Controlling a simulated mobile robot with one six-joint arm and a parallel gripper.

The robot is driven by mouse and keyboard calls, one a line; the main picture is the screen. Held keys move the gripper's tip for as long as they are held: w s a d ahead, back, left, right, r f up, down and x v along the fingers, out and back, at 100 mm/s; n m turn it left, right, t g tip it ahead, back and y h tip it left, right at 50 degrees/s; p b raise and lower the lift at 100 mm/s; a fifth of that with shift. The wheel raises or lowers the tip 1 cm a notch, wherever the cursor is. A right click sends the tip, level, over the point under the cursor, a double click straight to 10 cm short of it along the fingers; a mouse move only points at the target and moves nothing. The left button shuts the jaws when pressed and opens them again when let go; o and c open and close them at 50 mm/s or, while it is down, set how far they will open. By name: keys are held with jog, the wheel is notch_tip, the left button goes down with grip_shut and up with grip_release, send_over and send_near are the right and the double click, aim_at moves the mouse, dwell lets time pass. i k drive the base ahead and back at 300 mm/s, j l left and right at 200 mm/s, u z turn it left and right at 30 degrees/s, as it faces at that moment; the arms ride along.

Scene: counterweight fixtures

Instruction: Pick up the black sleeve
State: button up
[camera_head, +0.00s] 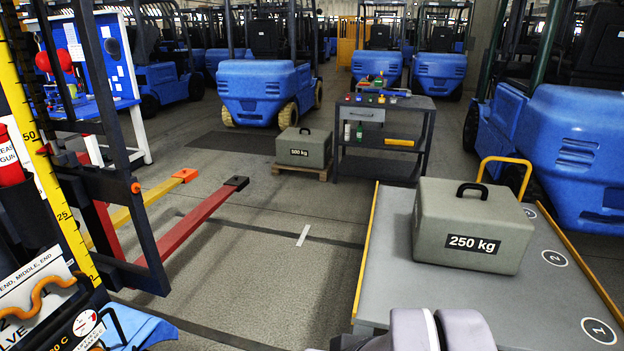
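A small black block with a hole in its top (236,183) sits at the tip of a red fork arm (200,217) that slopes up to the right, left of the middle. It looks like the black sleeve, though its fit on the fork is too small to tell. A yellow fork (147,200) beside it carries an orange tip block (185,174). Rounded grey-blue parts of my own arm show at the bottom edge, right of the middle. My gripper's fingers are not in view.
A 250 kg weight (471,226) stands on a grey platform (410,291) at right. A 500 kg weight (303,147) on a pallet and a dark cart (380,165) stand behind. A black mast (138,215) rises at left. Open floor (290,275) lies between.

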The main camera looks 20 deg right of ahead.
aim_at(240, 181)
jog(key=i+j+u, duration=0.1)
jog(key=i, duration=0.55)
jog(key=i+l+z, duration=0.15)
jog(key=i, duration=0.5)
jog(key=i+z, duration=0.15)
jog(key=i, duration=0.45)
jog(key=i+j+z, duration=0.15)
jog(key=i, duration=0.5)
jog(key=i+z, duration=0.15)
jog(key=i, duration=0.5)
jog(key=i+j+z, duration=0.15)
jog(key=i, duration=0.45)
jog(key=i+l+u, duration=0.1)
jog(key=i+u, duration=0.35)
jog(key=i+l+u, duration=0.25)
jog(key=u, duration=0.15)
jog(key=i+l+u, duration=0.65)
jog(key=l+u, duration=0.2)
jog(key=i+l+u, duration=0.2)
jog(key=l+u, duration=0.25)
jog(key=i+l+u, duration=0.2)
jog(key=l, duration=0.25)
jog(key=l+u, duration=0.2)
jog(key=l, duration=0.25)
